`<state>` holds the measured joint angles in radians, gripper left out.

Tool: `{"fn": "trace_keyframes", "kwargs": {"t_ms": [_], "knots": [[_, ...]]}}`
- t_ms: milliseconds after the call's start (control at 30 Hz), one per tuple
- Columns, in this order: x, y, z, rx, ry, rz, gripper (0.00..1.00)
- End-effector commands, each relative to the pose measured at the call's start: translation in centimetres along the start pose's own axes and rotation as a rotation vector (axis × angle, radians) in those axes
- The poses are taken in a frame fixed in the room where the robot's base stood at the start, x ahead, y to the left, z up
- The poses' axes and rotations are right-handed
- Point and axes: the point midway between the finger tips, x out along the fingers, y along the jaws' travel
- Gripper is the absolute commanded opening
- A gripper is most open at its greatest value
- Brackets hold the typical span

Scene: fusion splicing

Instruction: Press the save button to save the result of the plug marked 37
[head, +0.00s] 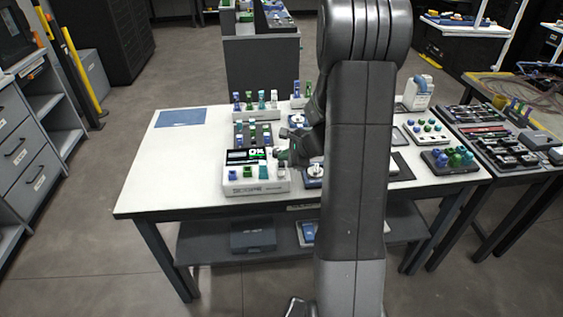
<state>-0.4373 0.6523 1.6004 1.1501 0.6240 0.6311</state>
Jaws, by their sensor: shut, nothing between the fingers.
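A white scope device (255,188) stands near the front edge of the white table. Its dark screen (240,157) shows bright green-white text that looks like "OK". Below the screen are a blue, a green and a teal piece; which one is a save button I cannot tell. My gripper (281,155) is shut and empty, at the right side of the screen; I cannot tell whether it touches the device. My arm hides the middle of the table. No marking 37 is readable on any plug.
Racks of coloured plugs (256,112) stand behind the device. A blue mat (181,118) lies at the back left. The table's left part is clear.

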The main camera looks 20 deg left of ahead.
Motion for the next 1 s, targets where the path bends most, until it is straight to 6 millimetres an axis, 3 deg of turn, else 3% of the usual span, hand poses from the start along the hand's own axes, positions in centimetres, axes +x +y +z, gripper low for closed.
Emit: {"fn": "trace_keyframes", "kwargs": {"t_ms": [467, 1000], "knots": [[-0.6, -0.4, 0.4, -0.001, 0.0, 0.0, 0.0], [-3.9, -2.8, 2.9, -0.001, -0.001, 0.0, 0.0]]}}
